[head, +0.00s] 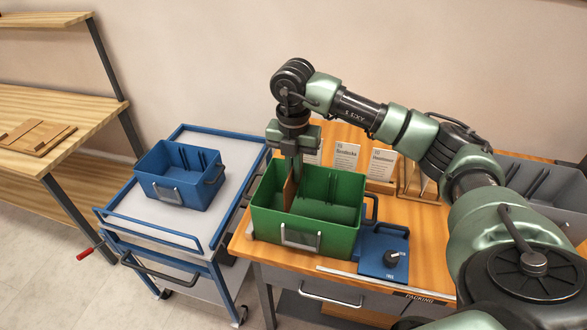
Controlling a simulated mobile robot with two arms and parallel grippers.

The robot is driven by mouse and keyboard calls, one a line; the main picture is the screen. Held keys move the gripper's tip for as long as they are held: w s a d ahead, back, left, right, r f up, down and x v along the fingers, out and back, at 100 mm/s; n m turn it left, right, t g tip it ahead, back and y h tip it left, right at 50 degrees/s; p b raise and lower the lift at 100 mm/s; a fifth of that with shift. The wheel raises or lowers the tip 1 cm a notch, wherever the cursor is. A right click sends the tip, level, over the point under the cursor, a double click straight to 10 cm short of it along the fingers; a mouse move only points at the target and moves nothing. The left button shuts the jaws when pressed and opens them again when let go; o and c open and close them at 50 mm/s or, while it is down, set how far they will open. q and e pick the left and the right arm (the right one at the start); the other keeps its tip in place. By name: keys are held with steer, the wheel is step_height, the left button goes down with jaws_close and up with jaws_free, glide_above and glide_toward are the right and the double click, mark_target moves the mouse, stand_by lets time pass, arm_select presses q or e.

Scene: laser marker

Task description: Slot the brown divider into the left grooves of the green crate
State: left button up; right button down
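The green crate (336,236) stands on the wooden packing table, beside a blue fixture. My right gripper (296,168) reaches down over the left half of the crate and is shut on the brown divider (289,193). The divider is upright, with its lower part inside the crate near the left side. The crate's front wall hides its bottom edge, and the gripper covers part of it. I cannot tell whether its edges sit in the left grooves. My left gripper is not in view.
A blue fixture with a black knob (391,258) is right of the crate. Label cards (345,157) and upright boards stand behind it. A blue crate (180,175) sits on a trolley (236,150) to the left. A grey bin (545,190) is at the far right.

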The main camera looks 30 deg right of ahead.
mark_target(293, 197)
steer(key=shift+f+b, duration=3.1)
steer(key=shift+f, duration=1.6)
steer(key=c, duration=1.6)
jaws_free()
steer(key=shift+r+p, duration=3.15)
steer(key=shift+r, duration=1.4)
steer(key=shift+f, duration=0.15)
